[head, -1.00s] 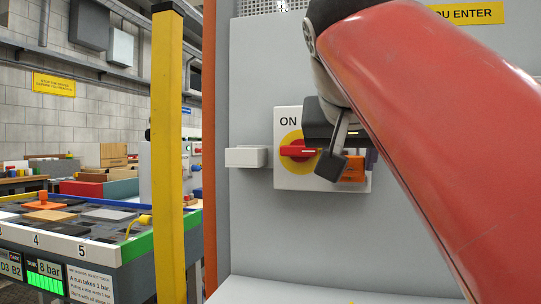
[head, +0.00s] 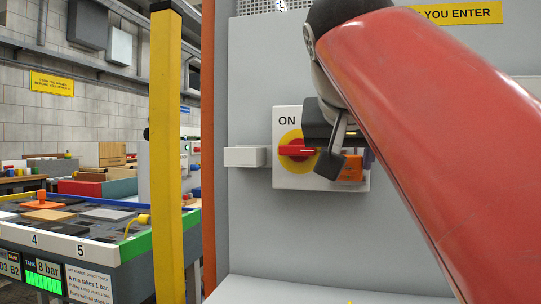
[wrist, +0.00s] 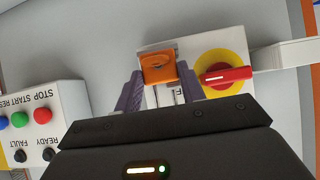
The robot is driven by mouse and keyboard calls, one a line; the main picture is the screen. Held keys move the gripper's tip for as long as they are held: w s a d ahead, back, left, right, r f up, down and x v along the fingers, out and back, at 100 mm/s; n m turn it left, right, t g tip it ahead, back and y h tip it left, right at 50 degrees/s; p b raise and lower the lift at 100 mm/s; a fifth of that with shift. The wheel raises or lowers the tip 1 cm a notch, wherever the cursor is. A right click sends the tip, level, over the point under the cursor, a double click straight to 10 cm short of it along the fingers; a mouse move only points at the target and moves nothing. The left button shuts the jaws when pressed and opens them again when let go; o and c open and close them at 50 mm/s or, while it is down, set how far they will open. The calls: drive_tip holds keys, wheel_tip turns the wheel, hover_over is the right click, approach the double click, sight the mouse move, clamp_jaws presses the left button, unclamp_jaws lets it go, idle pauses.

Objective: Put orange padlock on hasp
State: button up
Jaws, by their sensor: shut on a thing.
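The orange padlock (wrist: 160,68) is between the two purple fingers of my gripper (wrist: 160,74), which is shut on it. It is in front of the white switch box. In the head view only part of the padlock (head: 351,173) shows, beside and below a dark finger. The isolator switch, a red handle (wrist: 226,76) on a yellow disc, is right of the padlock in the wrist view.
A small white box (head: 244,156) sticks out left of the switch box (head: 288,119). A button panel (wrist: 40,118) lies left in the wrist view. A yellow post (head: 168,150) and a table of tiles (head: 95,228) stand left in the head view.

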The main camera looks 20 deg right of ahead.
drive_tip(key=shift+w+d, duration=0.4)
drive_tip(key=shift+w, duration=0.15)
drive_tip(key=o, duration=1.1)
drive_tip(key=shift+c, duration=0.2)
